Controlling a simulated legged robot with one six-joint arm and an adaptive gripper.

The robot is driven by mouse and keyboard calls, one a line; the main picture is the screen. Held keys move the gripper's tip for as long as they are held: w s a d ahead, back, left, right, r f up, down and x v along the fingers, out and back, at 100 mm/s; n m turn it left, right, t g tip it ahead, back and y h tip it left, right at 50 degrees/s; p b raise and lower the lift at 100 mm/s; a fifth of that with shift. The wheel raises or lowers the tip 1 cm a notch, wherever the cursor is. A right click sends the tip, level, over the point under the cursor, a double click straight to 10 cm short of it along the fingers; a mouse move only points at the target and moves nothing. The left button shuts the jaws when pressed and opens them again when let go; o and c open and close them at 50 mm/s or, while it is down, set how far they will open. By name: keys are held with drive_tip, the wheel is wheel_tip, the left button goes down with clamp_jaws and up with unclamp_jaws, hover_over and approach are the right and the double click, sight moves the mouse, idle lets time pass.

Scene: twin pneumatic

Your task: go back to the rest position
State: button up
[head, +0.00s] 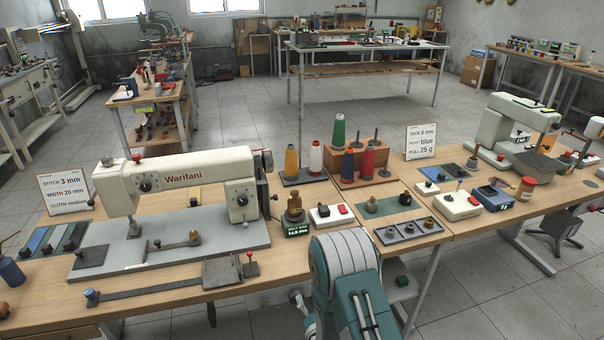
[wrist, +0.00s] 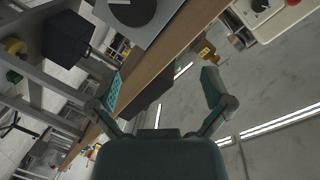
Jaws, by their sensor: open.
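My gripper (wrist: 162,92) shows in the wrist view with its two teal fingers spread wide apart. It is open, and nothing is held between the fingers. In the head view my white and teal arm rises at the bottom centre, in front of the bench edge. My fingertips cannot be made out in the head view.
The near bench (head: 250,283) carries a Warifani sewing machine (head: 180,182) at left. Thread cones (head: 338,140) stand mid-bench, near a small tray with round sockets (head: 409,230). A second sewing machine (head: 515,125) is at right. Tiled floor (head: 500,285) is open at front right.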

drive_tip(key=w+d+r+n+g+h, duration=0.1)
drive_tip(key=w+r, duration=0.1)
drive_tip(key=r, duration=0.4)
drive_tip(key=w+d+r+n+g, duration=0.1)
drive_tip(key=w+d+r, duration=0.1)
drive_tip(key=r, duration=0.4)
drive_tip(key=s+d+r+n+g+h, duration=0.1)
drive_tip(key=s+d+r+g, duration=0.15)
drive_tip(key=r, duration=0.35)
drive_tip(key=s+d+r+n+g+h, duration=0.1)
drive_tip(key=s+d+r, duration=0.15)
drive_tip(key=r, duration=0.45)
drive_tip(key=s+d+r+n+g, duration=0.1)
drive_tip(key=s+r, duration=0.4)
drive_tip(key=s, duration=0.8)
drive_tip(key=s+d+r+n+g+h, duration=0.1)
drive_tip(key=s+d+r+g, duration=0.3)
drive_tip(key=s, duration=1)
drive_tip(key=shift+s+d+r+n, duration=0.15)
drive_tip(key=shift+d+r+n, duration=0.1)
drive_tip(key=shift+r+n, duration=0.4)
